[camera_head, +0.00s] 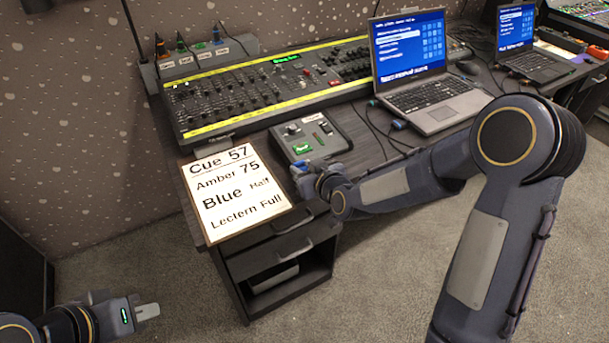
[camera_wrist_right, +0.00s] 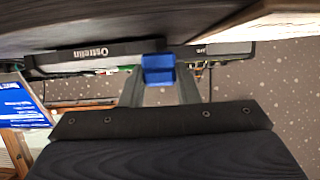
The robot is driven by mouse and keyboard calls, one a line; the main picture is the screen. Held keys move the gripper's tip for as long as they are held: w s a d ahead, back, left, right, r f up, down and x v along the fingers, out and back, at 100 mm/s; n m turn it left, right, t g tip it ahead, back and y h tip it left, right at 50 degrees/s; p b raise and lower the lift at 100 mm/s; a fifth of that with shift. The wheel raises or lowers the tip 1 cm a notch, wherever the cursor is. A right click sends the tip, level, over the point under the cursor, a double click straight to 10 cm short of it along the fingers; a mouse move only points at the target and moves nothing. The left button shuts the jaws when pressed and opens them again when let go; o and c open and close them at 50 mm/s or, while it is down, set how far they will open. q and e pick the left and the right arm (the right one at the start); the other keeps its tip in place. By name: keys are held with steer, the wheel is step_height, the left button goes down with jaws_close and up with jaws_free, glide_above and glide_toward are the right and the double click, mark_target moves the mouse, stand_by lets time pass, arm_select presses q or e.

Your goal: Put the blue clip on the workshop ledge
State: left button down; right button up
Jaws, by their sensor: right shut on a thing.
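The blue clip (camera_wrist_right: 158,70) is between the fingertips of my right gripper (camera_wrist_right: 160,84) in the right wrist view. In the head view my right gripper (camera_head: 304,176) is over the desk's front part, between the cue card and the small control box; a little blue shows at its tip. A narrow ledge (camera_head: 212,68) with several labelled spots stands behind the lighting console at the back left; its labels are too small to read. My left gripper (camera_head: 146,312) is low at the lower left, away from the desk, and its finger gap cannot be made out.
A cue card (camera_head: 236,195) lies on the front left of the desk. The small control box (camera_head: 309,138) sits behind my right gripper. The long lighting console (camera_head: 230,100) lies between it and the ledge. A laptop (camera_head: 425,90) stands to the right, with cables nearby.

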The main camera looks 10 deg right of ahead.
step_height(320, 180, down, 2)
steer(key=shift+f+b, duration=0.15)
steer(key=shift+b, duration=0.2)
steer(key=o, duration=0.9)
steer(key=shift+o, duration=0.2)
